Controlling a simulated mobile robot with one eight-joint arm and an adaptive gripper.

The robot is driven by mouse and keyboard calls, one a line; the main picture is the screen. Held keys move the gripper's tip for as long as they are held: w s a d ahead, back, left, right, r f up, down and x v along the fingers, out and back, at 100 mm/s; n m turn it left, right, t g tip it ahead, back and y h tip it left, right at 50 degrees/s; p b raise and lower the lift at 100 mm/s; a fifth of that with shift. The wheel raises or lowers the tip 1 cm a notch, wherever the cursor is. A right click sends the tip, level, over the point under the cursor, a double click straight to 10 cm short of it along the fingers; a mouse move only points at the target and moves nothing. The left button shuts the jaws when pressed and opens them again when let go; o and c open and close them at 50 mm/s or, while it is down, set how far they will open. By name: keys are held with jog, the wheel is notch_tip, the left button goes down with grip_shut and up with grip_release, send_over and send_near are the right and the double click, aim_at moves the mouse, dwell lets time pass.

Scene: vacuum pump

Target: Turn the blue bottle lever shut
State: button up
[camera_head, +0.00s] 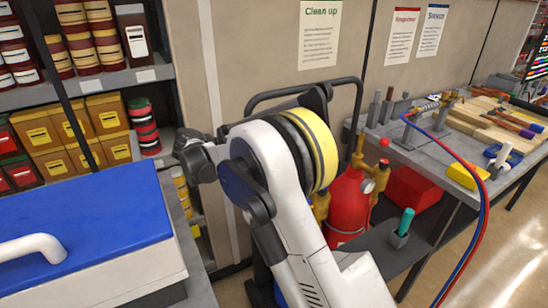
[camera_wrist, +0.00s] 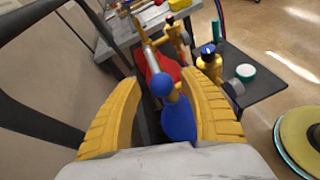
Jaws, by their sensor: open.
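In the wrist view my gripper (camera_wrist: 163,80) is open, with one yellow finger on each side. A blue ball knob (camera_wrist: 163,85) shows between the fingers, seemingly the end of the bottle lever. The blue bottle (camera_wrist: 180,122) lies below it, partly hidden by my gripper's body. I see no clear contact between the fingers and the knob. A red bottle (camera_wrist: 170,68) stands behind; it also shows in the head view (camera_head: 346,205). In the head view my arm hides most of the blue bottle, and the fingertips are not clear.
A dark hand-rail frame (camera_wrist: 30,110) runs close on the left. A brass valve with a dark blue knob (camera_wrist: 208,62) stands to the right. A workbench (camera_head: 405,150) with tools and hoses is at the right. A blue-lidded box (camera_head: 85,225) is at the left.

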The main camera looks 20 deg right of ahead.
jog(key=v, duration=0.6)
jog(key=shift+a+r, duration=0.2)
jog(key=shift+a, duration=0.15)
jog(key=s+d+r+m+t+y, duration=0.1)
jog(key=s+d+r+m+y, duration=0.2)
jog(key=s, duration=0.4)
jog(key=s+d+r+m+t+y, duration=0.1)
jog(key=s+d+m+y, duration=0.3)
jog(key=s, duration=0.3)
jog(key=s+a+f+m+t+y, duration=0.1)
jog(key=s+f+m+t+y, duration=0.1)
jog(key=s, duration=0.7)
jog(key=s+a+f+m+t+y, duration=0.1)
jog(key=s+f+m+t+y, duration=0.1)
jog(key=s+f+m+y, duration=0.2)
jog(key=s+m, duration=0.3)
jog(key=s, duration=0.2)
jog(key=shift+a+y, duration=0.3)
jog(key=shift+a, duration=0.1)
